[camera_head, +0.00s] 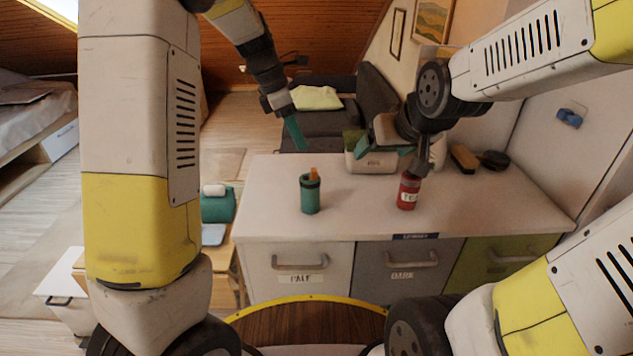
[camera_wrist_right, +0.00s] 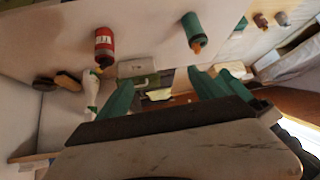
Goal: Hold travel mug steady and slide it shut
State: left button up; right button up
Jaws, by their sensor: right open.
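The travel mug (camera_head: 310,197) is a green cylinder with a dark rim and an orange piece sticking up from its lid. It stands upright on the white counter, and also shows in the right wrist view (camera_wrist_right: 192,30). My left gripper (camera_head: 296,134) hangs in the air behind and a little left of the mug, apart from it; its teal fingers overlap, so its opening is unclear. My right gripper (camera_head: 404,152) is above the back of the counter, right of the mug. Its teal fingers are spread with nothing between them in the right wrist view (camera_wrist_right: 163,88).
A red labelled can (camera_head: 408,192) stands right of the mug, close below my right gripper. A pale box (camera_head: 367,163) sits at the counter's back, with a brown brush (camera_head: 464,158) and a dark round item (camera_head: 495,160) further right. The counter around the mug is clear.

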jog(key=w+a+f+n+t, duration=0.1)
jog(key=w+a+f+n, duration=0.1)
jog(key=w+f, duration=0.4)
jog(key=n+t+y, duration=0.2)
jog(key=n+y, duration=0.1)
jog(key=y, duration=0.3)
send_over(316, 195)
jog(key=d, duration=0.2)
jog(key=f, duration=0.8)
jog(key=shift+s+d, duration=0.15)
jog(key=shift+s, duration=0.2)
jog(key=f, duration=0.1)
jog(key=a+f, duration=0.1)
jog(key=f, duration=0.3)
jog(key=shift+s+a+f, duration=0.15)
jog(key=shift+s+a, duration=0.1)
jog(key=shift+s, duration=0.1)
jog(key=shift+w+f, duration=0.1)
jog(key=shift+f, duration=0.1)
jog(key=x, duration=0.7)
jog(key=shift+w+a+f, duration=0.1)
jog(key=shift+w+f, duration=0.1)
jog(key=shift+w, duration=0.05)
